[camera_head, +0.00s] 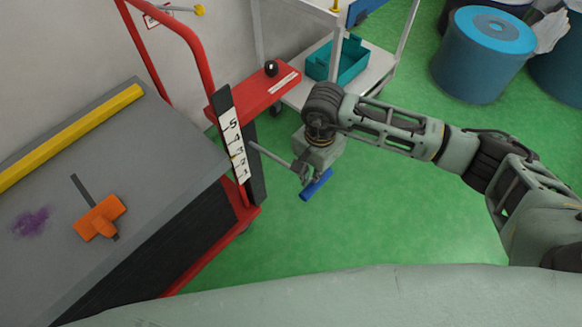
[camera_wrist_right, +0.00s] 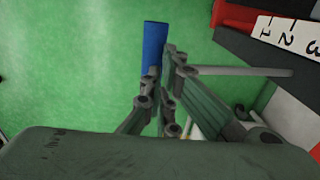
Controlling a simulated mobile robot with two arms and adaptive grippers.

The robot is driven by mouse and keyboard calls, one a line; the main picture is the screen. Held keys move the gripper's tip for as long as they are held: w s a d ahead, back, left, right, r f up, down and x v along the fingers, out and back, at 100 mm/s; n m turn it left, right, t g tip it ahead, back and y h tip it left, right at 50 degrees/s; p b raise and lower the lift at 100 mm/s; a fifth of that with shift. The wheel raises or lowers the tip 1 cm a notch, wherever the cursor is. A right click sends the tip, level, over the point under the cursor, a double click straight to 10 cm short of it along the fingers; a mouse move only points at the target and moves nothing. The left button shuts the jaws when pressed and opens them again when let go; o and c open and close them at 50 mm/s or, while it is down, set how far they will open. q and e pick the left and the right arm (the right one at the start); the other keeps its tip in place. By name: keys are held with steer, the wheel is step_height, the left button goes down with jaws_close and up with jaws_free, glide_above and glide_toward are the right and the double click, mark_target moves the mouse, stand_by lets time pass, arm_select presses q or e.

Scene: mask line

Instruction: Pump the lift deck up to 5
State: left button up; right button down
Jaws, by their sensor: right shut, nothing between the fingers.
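The lift deck (camera_head: 160,130) is a grey-topped platform on a red frame at the left. A white number scale (camera_head: 234,147) stands upright at its right corner, marked up to 5; I cannot read its level surely. A thin grey lever (camera_head: 271,155) reaches from the column toward a blue grip (camera_head: 317,185). My right gripper (camera_head: 306,172) is shut at this lever's end. In the right wrist view the blue grip (camera_wrist_right: 155,45) shows beside the fingertips (camera_wrist_right: 164,62), and the lever (camera_wrist_right: 240,71) comes in from the right. Whether they touch is unclear. My left gripper is out of view.
The deck carries a yellow bar (camera_head: 70,137), an orange tool (camera_head: 100,217) and a purple smear (camera_head: 30,222). A red shelf (camera_head: 250,94) and a white cart (camera_head: 372,72) with a teal bin (camera_head: 351,63) stand behind. Blue drums (camera_head: 480,62) stand back right. Green floor (camera_head: 400,220) is clear.

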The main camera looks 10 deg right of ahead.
steer(key=shift+w+f+b, duration=0.1)
steer(key=shift+f+b, duration=2.2)
steer(key=shift+f, duration=0.4)
steer(key=shift+a+f+b, duration=0.15)
steer(key=shift+f+b, duration=0.15)
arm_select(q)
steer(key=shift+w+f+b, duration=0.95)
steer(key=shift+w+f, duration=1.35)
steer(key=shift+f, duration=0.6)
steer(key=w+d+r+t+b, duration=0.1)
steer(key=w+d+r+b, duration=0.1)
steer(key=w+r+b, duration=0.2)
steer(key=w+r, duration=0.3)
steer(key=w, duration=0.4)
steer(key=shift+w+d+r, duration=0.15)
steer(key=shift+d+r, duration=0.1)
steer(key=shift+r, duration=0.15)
arm_select(e)
step_height(320, 180, down, 6)
steer(key=shift+w, duration=0.15)
steer(key=shift+a+f, duration=0.1)
